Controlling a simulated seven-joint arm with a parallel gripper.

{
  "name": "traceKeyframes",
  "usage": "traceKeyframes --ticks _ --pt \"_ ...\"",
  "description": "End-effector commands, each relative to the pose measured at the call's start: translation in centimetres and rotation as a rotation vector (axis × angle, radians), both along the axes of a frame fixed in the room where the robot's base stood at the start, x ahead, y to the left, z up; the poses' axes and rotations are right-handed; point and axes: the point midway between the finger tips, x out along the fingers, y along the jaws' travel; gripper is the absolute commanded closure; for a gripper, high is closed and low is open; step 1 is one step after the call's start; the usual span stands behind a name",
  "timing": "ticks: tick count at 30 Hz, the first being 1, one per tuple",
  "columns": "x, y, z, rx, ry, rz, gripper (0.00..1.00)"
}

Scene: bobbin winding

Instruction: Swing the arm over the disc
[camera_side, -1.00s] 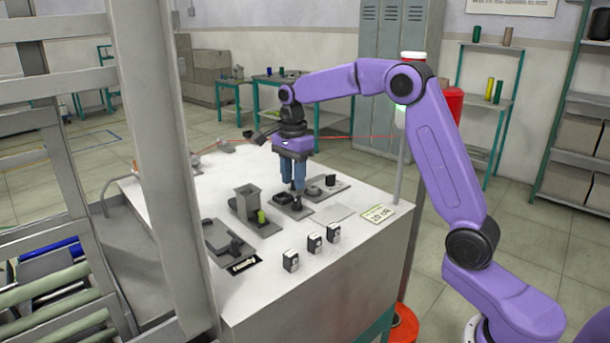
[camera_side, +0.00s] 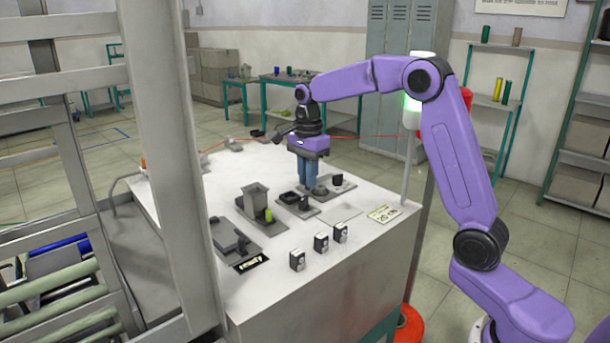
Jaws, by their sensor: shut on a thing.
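My gripper (camera_side: 309,184) is purple with blue fingers and points straight down over the small fixtures at the back of the white bench. Its fingers are shut; the part between the tips is too small to see clearly, and I take it to be the arm. The round grey disc (camera_side: 319,191) sits on a dark plate just right of the fingertips and is partly hidden by them. A small dark upright piece (camera_side: 305,204) stands just in front of the fingers.
A dark cup (camera_side: 337,180) stands right of the disc. A grey hopper fixture (camera_side: 256,200) with a green bobbin (camera_side: 268,215) is further left. Several small black-and-white boxes (camera_side: 321,242) and a sign (camera_side: 383,213) are in front.

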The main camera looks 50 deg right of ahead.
Motion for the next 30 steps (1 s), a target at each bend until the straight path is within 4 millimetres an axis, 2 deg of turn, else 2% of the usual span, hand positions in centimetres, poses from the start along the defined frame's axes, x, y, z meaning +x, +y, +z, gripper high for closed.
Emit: traceKeyframes --ticks 30 --pt "-1.2 -1.4 -0.1 0.000 0.002 -0.001 0.97"
